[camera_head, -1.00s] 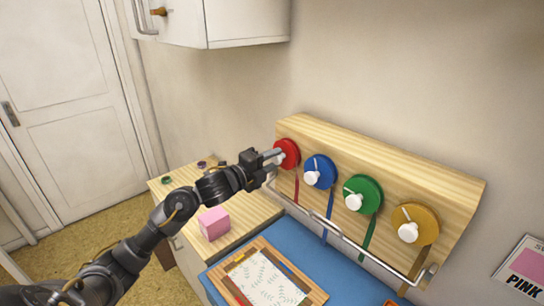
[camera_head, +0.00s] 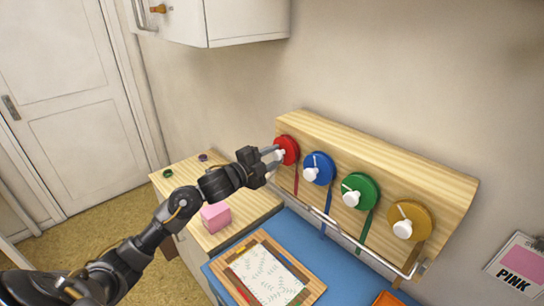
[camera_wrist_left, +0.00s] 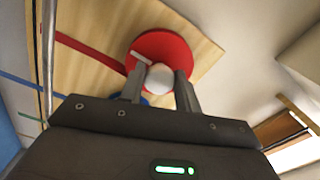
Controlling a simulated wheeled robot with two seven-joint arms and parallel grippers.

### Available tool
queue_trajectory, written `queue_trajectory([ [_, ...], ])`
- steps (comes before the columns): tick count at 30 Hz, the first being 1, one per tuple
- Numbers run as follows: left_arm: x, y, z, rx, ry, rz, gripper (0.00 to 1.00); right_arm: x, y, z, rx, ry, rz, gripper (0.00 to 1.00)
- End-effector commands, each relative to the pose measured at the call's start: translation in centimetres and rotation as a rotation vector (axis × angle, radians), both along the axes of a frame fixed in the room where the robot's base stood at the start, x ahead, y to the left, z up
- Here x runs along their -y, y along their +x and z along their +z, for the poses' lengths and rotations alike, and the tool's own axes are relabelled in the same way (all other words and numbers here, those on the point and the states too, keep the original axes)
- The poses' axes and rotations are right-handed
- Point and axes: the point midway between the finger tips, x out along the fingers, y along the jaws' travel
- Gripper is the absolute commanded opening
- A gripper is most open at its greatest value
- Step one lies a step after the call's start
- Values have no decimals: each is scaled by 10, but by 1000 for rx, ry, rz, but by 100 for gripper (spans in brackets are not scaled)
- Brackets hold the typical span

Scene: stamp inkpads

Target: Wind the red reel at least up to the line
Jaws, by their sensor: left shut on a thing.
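The red reel (camera_head: 288,146) is the leftmost of the round reels on the slanted wooden board (camera_head: 375,160). A red ribbon (camera_head: 296,180) hangs from it. My left gripper (camera_head: 276,153) is at the red reel, shut on its white knob. In the left wrist view, the white knob (camera_wrist_left: 159,79) sits between the two fingers, in front of the red disc (camera_wrist_left: 170,48). A white mark (camera_wrist_left: 139,58) shows on the disc beside the knob. I cannot make out a line on the board near the red ribbon. My right gripper is not in view.
Blue (camera_head: 319,169), green (camera_head: 360,191) and yellow (camera_head: 410,220) reels with white knobs follow to the right. A metal rail (camera_head: 345,236) runs along the board's lower front. A pink block (camera_head: 215,217) and a framed patterned sheet (camera_head: 265,275) lie below.

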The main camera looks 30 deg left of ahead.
Motion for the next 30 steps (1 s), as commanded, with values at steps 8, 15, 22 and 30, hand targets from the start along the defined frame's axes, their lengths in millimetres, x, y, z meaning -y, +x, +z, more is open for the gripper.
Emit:
queue_trajectory([
  [8, 0, 0, 0, 0, 0, 1, 36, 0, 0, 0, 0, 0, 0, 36],
  [15, 0, 0, 0, 0, 1, 0, 54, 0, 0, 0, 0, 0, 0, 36],
  [22, -2, -4, -1, 1, 2, 0, 54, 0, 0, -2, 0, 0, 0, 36],
  [30, -16, -46, -6, -1, 7, 0, 54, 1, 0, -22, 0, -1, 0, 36],
])
